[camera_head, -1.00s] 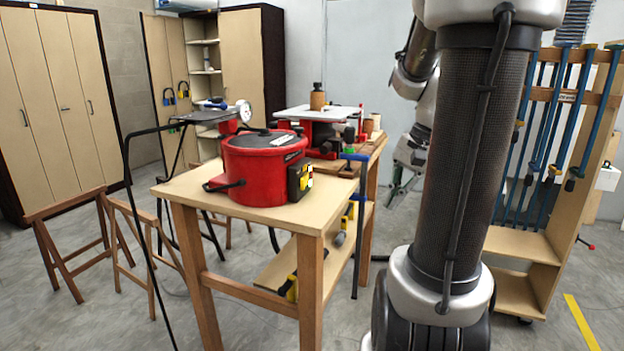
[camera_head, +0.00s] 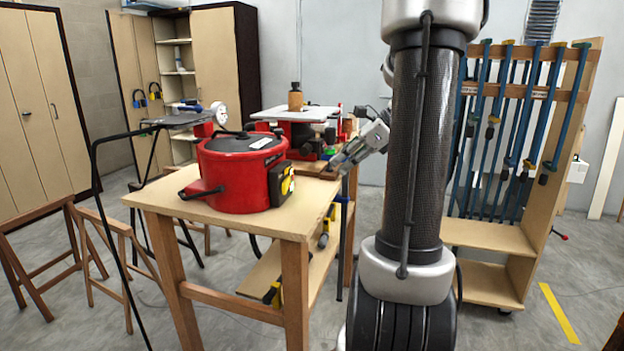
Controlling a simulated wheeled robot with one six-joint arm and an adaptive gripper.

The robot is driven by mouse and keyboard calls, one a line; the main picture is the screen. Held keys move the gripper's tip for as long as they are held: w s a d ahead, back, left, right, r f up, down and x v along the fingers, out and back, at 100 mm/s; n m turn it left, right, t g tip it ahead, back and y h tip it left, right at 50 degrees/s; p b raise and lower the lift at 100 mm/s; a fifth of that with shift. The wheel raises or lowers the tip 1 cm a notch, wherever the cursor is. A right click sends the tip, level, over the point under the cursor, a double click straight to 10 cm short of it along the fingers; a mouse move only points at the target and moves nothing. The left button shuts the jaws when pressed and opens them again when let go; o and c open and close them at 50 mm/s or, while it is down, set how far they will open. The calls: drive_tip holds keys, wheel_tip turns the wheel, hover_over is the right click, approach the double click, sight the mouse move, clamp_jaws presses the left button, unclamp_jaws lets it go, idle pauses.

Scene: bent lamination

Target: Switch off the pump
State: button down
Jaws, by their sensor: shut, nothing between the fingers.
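The pump appears to be the red round tank (camera_head: 240,180) with a dark lid, standing on the wooden table. A black switch box (camera_head: 281,184) with yellow parts is on its right side. The switch position is too small to tell. My gripper (camera_head: 332,167) is in the air near the table's right edge, right of the switch box and apart from it. Its fingers are shut and hold nothing. My arm column hides part of the arm behind it.
The wooden table (camera_head: 160,200) has a lower shelf with clamps. Behind it stands a machine with a white top (camera_head: 297,113). A clamp rack (camera_head: 515,235) is at right, cabinets (camera_head: 218,75) at the back, and wooden trestles (camera_head: 110,225) at left.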

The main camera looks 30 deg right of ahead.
sight(287, 185)
drive_tip(key=x, duration=0.9)
drive_tip(key=shift+a+f, duration=0.15)
drive_tip(key=shift+f, duration=0.1)
drive_tip(key=shift+w+a, duration=1.45)
drive_tip(key=shift+w, duration=0.05)
drive_tip(key=shift+a+m+h, duration=0.3)
drive_tip(key=shift+a+m, duration=0.1)
drive_tip(key=shift+w+d, duration=0.1)
